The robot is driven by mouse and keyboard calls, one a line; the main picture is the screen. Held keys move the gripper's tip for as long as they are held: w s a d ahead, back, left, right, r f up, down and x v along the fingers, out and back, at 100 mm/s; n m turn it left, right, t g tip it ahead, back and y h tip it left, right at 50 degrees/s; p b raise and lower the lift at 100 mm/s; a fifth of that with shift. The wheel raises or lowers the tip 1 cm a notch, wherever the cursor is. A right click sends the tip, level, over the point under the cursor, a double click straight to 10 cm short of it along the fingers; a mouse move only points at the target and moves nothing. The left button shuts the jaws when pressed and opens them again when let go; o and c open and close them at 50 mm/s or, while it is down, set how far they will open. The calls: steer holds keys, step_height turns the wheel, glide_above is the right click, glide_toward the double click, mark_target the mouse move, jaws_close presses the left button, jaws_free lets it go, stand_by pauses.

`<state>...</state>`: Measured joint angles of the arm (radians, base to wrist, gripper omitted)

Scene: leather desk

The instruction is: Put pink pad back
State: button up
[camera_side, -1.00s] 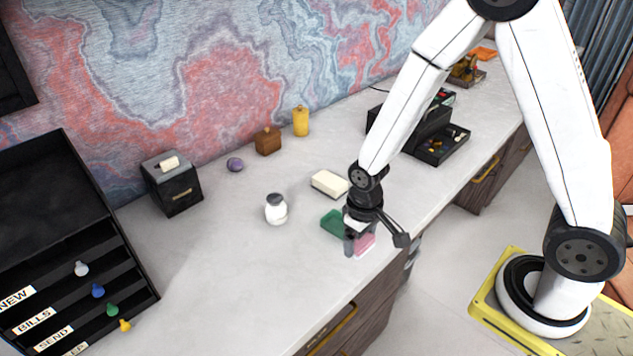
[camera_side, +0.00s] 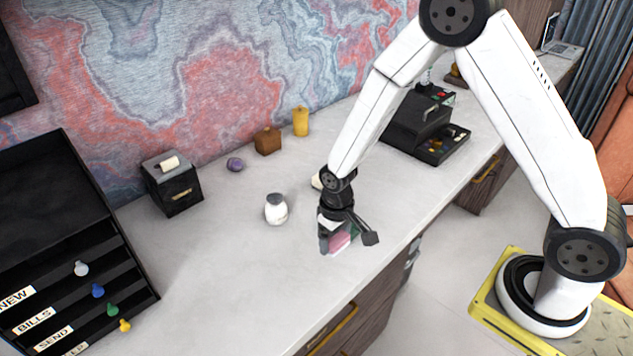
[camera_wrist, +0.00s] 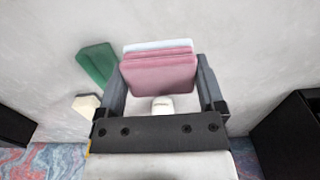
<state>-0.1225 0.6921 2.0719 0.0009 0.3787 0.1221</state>
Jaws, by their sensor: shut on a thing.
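The pink pad (camera_wrist: 160,76) is a stack of pink sheets with a pale bluish layer at its far edge. My gripper (camera_side: 338,242) is shut on it, with one finger on each side in the wrist view (camera_wrist: 162,85). In the side view the pink pad (camera_side: 341,243) hangs under my gripper, seemingly above the desk. A green pad (camera_wrist: 97,63) lies on the desk to the left of it in the wrist view; in the side view it is mostly hidden behind my gripper.
A cream block (camera_wrist: 86,103) is partly hidden by my arm in the side view. A white jar (camera_side: 276,209) stands left of my gripper. A black sorter with labelled slots (camera_side: 70,250) is at left, a small black box (camera_side: 172,184) behind. The front-left desk is clear.

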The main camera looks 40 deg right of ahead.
glide_above(310, 258)
steer(key=f, duration=0.6)
steer(key=shift+s+d+f, duration=0.1)
steer(key=shift+s+f, duration=0.05)
steer(key=shift+s, duration=0.15)
steer(key=shift+w+f, duration=0.25)
steer(key=shift+f, duration=1.55)
steer(key=shift+f, duration=0.1)
steer(key=o, duration=0.9)
